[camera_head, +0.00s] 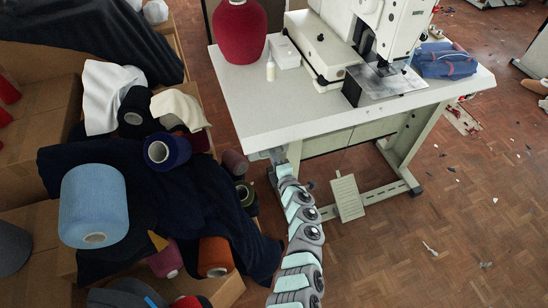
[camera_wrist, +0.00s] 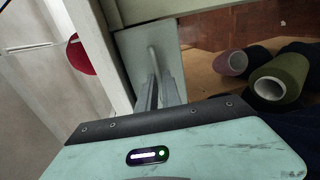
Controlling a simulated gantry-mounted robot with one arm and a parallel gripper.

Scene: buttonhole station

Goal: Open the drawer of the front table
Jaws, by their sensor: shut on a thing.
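The front table (camera_head: 262,118) is a pale sewing table with a white machine on it. Its left end faces my arm. My gripper (camera_head: 281,168) is under the table's left front corner, where its fingertips are hard to make out. In the wrist view, the drawer front (camera_wrist: 130,45) is a plain grey panel beside the table edge (camera_wrist: 88,40). A slim pale handle (camera_wrist: 153,54) stands on it. My gripper's two fingers (camera_wrist: 162,88) are closed around the handle's near part. The pictures do not show clearly how far the drawer is out.
Cardboard boxes with dark cloth and thread cones, including a light blue cone (camera_head: 92,205), crowd the left of my arm. A small cone (camera_head: 234,164) and a green spool (camera_head: 246,193) lie close to my gripper. A foot pedal (camera_head: 347,197) stands right of it. Floor farther right is mostly clear.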

